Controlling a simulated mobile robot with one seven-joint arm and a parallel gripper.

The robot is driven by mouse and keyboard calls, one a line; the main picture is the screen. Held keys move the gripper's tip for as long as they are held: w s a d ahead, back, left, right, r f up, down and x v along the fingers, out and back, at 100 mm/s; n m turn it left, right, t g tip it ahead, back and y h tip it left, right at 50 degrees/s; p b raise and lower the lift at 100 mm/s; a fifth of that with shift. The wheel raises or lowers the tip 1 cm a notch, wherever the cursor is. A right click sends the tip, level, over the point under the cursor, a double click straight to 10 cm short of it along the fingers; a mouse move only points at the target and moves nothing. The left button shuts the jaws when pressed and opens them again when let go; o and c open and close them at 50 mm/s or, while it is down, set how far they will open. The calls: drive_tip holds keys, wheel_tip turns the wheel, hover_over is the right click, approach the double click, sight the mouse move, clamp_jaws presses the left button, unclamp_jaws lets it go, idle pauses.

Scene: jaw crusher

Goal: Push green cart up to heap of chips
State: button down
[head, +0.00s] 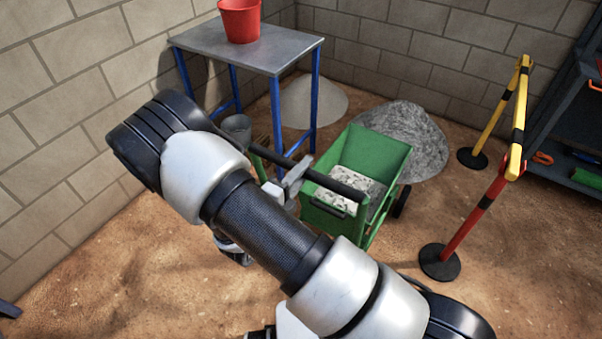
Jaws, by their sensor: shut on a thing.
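The green cart (378,155) stands on the dirt floor in the middle of the head view. It holds a pale speckled block (352,186) and some darker material. Its black push bar (342,187) runs across the near side. My gripper (298,177) is shut on this bar; my arm hides part of the grip and the cart's near left side. The grey heap of chips (425,150) lies just beyond the cart, to the back right. The cart's far end overlaps the heap's edge in the picture; I cannot tell whether they touch.
A blue-legged table (285,50) with a red bucket (240,20) stands at the back left. A paler heap (315,103) lies behind it. A grey bucket (237,127) is left of the cart. A barrier with red post (474,215) and yellow rail stands right, before a dark shelf (570,130).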

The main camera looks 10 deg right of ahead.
drive_tip(key=shift+f, duration=0.1)
drive_tip(key=shift+s+f, duration=0.1)
drive_tip(key=shift+f, duration=0.1)
idle(0.4)
